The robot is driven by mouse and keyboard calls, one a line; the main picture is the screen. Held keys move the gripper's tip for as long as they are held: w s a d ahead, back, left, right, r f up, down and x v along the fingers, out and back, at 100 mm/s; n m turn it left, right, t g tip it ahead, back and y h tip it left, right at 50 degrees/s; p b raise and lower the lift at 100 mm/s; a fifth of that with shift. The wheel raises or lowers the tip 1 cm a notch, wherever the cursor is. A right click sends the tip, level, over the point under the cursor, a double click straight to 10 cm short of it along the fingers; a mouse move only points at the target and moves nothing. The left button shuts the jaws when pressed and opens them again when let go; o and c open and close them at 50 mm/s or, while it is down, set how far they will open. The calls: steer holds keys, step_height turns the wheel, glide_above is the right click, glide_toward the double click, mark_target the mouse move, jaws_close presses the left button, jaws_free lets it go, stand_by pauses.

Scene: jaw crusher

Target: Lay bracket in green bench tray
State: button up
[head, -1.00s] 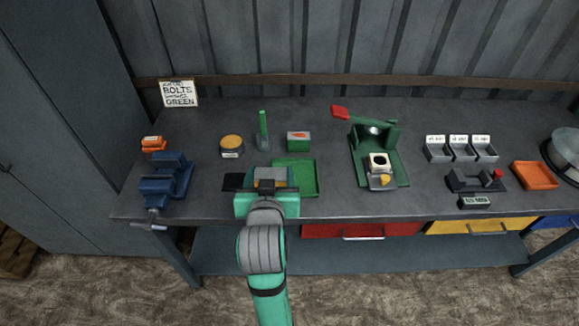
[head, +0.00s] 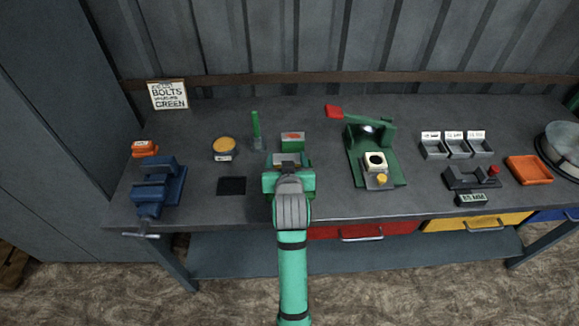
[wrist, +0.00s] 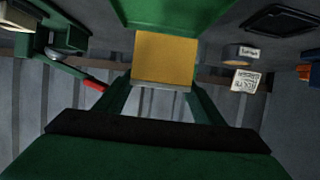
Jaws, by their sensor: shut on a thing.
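My gripper (head: 288,178) is shut on the bracket (wrist: 164,60), a tan-yellow plate with a grey edge. In the wrist view the bracket sits between the two green fingers. In the head view only a little of it shows above my gripper (head: 287,160). The green bench tray (wrist: 170,14) shows behind the bracket at the top of the wrist view. In the head view my gripper and arm hide most or all of the tray. I cannot tell whether the bracket touches the tray.
A black pad (head: 232,186) lies bare left of my gripper. A blue vise (head: 155,187) stands further left. A green upright tool (head: 256,130) and a green box (head: 293,141) stand behind. A green press (head: 374,155) with a red-handled lever stands at right.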

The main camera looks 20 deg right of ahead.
steer(key=shift+w+d+f, duration=0.4)
steer(key=shift+w+f, duration=0.1)
steer(key=shift+f, duration=0.25)
steer(key=shift+w+d+f, duration=0.15)
steer(key=shift+f, duration=0.8)
steer(key=shift+w+d+f, duration=0.1)
steer(key=shift+f, duration=0.8)
steer(key=shift+f, duration=0.15)
steer(key=o, duration=1.6)
steer(key=shift+f, duration=0.1)
